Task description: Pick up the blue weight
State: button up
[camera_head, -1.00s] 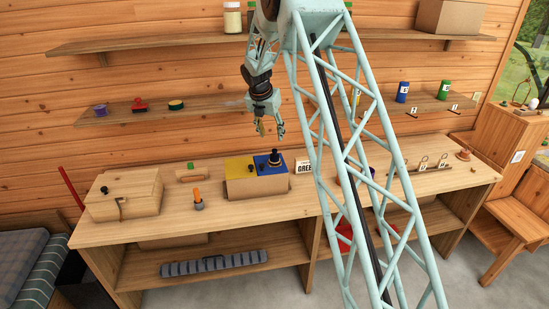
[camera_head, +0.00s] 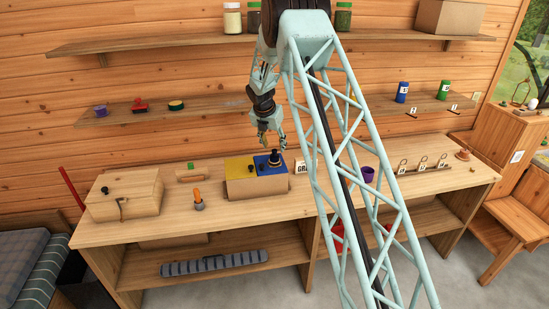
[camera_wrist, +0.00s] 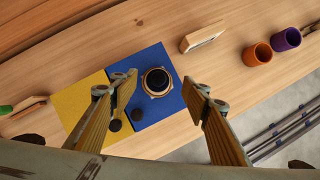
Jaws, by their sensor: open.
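A dark, black-topped weight (camera_head: 275,160) with a brass-toned base stands on the blue panel (camera_head: 261,169) of a wooden box. The weight (camera_wrist: 157,82) also shows in the wrist view, over the blue panel (camera_wrist: 172,107). I cannot make out blue on the weight itself. My gripper (camera_head: 271,146) is open and points down just above it. In the wrist view the two fingers of my gripper (camera_wrist: 160,88) are spread, with the weight framed between them. I cannot tell the exact height gap.
A yellow panel (camera_head: 238,168) adjoins the blue one, with small black knobs near their edges. A name block (camera_head: 301,167) stands right of the box. An orange-handled tool (camera_head: 198,199) is left. A purple cup (camera_head: 368,174) stands right. Blue canister (camera_head: 403,92) is on the shelf.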

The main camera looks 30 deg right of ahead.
aim_at(274, 150)
jog(key=shift+f, duration=0.1)
dwell(0.3)
jog(key=shift+p+x, duration=0.55)
jog(key=shift+x, duration=2)
jog(key=shift+a, duration=0.15)
jog(key=shift+c, duration=0.6)
jog(key=c, duration=1.2)
jog(key=shift+o, duration=0.2)
jog(key=shift+r+b, duration=0.35)
jog(key=shift+r, duration=1.3)
jog(key=shift+s+r, duration=0.1)
jog(key=s+a+b, duration=0.1)
jog(key=s, duration=0.6)
jog(key=s+a+r+b, duration=0.1)
jog(key=s+a+b, duration=0.1)
jog(key=s, duration=0.6)
jog(key=shift+s+a+r, duration=0.15)
jog(key=shift+a+r, duration=0.1)
jog(key=shift+a, duration=0.05)
